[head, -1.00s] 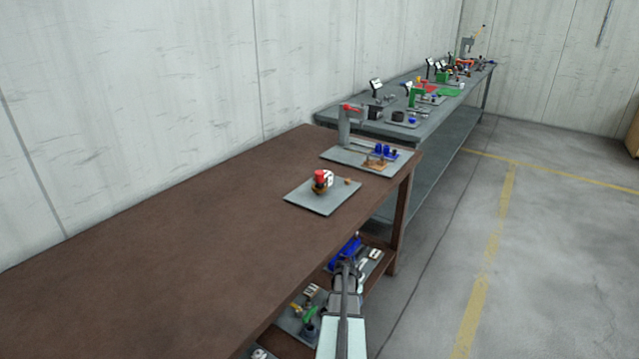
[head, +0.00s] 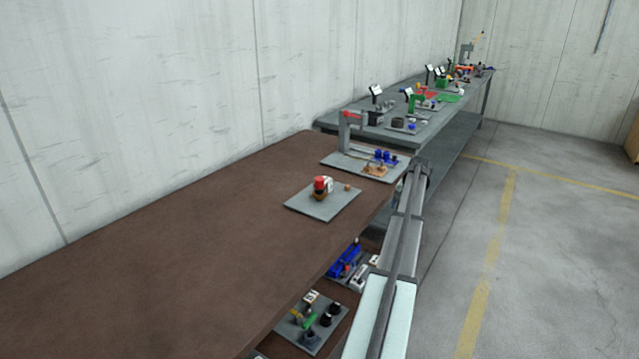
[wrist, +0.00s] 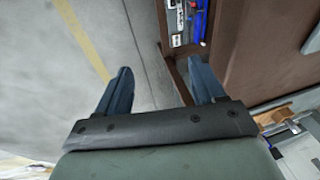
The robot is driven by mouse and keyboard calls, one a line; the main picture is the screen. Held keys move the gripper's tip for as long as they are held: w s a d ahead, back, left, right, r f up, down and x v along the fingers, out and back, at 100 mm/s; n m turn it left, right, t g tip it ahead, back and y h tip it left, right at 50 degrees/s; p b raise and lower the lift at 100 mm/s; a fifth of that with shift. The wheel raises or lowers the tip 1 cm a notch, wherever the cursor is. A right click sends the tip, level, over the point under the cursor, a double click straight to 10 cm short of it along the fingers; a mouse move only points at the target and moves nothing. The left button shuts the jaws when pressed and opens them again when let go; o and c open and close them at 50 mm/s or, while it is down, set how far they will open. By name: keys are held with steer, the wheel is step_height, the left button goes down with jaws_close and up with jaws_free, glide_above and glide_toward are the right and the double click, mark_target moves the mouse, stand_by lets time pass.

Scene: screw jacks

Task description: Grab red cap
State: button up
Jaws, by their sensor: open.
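The red cap (head: 320,182) sits on top of a small brownish-yellow piece with a white tag beside it. This stands on a grey plate (head: 308,207) on the brown table. My gripper (wrist: 157,88) is open and empty in the wrist view, its two dark blue fingers apart over the floor and the table's edge. In the head view my arm reaches up along the right side of the table, with its end near the table's far right corner. The red cap is not in the wrist view. The fingers cannot be made out in the head view.
A second plate (head: 343,163) with a red-topped grey stand and blue parts lies near the table's far end. A lower shelf holds plates with blue and green parts (head: 345,258). A longer grey table (head: 440,130) stands behind. The near brown tabletop (head: 170,260) is clear.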

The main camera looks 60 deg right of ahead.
step_height(320, 180, up, 8)
steer(key=d, duration=0.2)
steer(key=n, duration=0.9)
glide_toward(319, 179)
steer(key=shift+h, duration=0.3)
steer(key=x, duration=1)
steer(key=shift+a+f, duration=0.1)
steer(key=shift+f, duration=0.05)
steer(key=c, duration=1.1)
